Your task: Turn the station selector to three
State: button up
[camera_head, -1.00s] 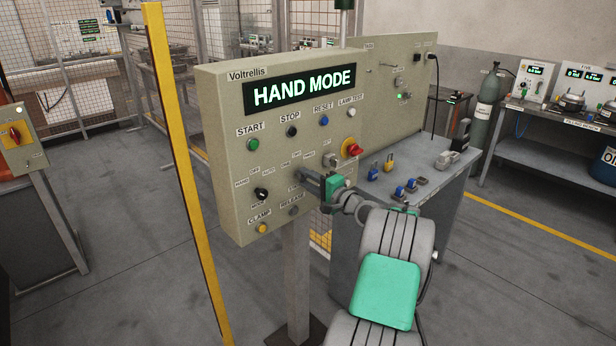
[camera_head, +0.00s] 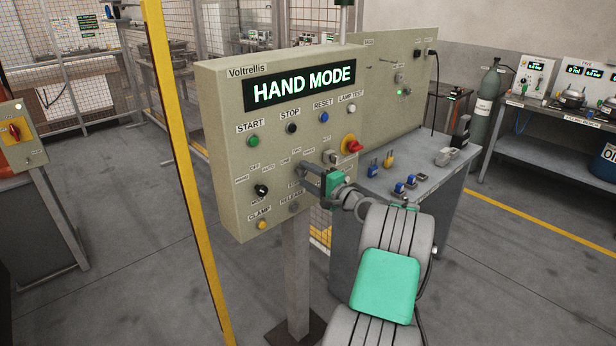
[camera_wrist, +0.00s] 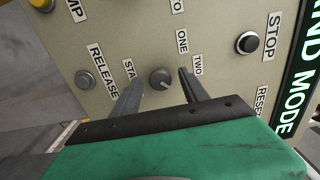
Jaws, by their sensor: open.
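The station selector (camera_wrist: 160,78) is a small grey round knob on the beige control panel (camera_head: 222,110), with labels ONE, TWO and part of another beside it in the wrist view. My gripper (camera_wrist: 156,84) is open, with one finger on each side of the knob and a visible gap to each. I cannot tell how deep the fingertips reach along the knob. In the head view my gripper (camera_head: 302,170) is at the panel's lower right and hides the selector. The pointer direction is too small to read surely. The panel display (camera_head: 302,86) reads HAND MODE.
A red emergency knob (camera_head: 353,146) sticks out above my gripper. A yellow post (camera_head: 188,180) stands left of the panel. A bench (camera_head: 425,185) with padlocks is at the right.

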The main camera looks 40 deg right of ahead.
jog(key=s+b, duration=0.1)
jog(key=s, duration=0.6)
jog(key=shift+s+b, duration=0.3)
jog(key=shift+s, duration=0.1)
jog(key=shift+d, duration=0.1)
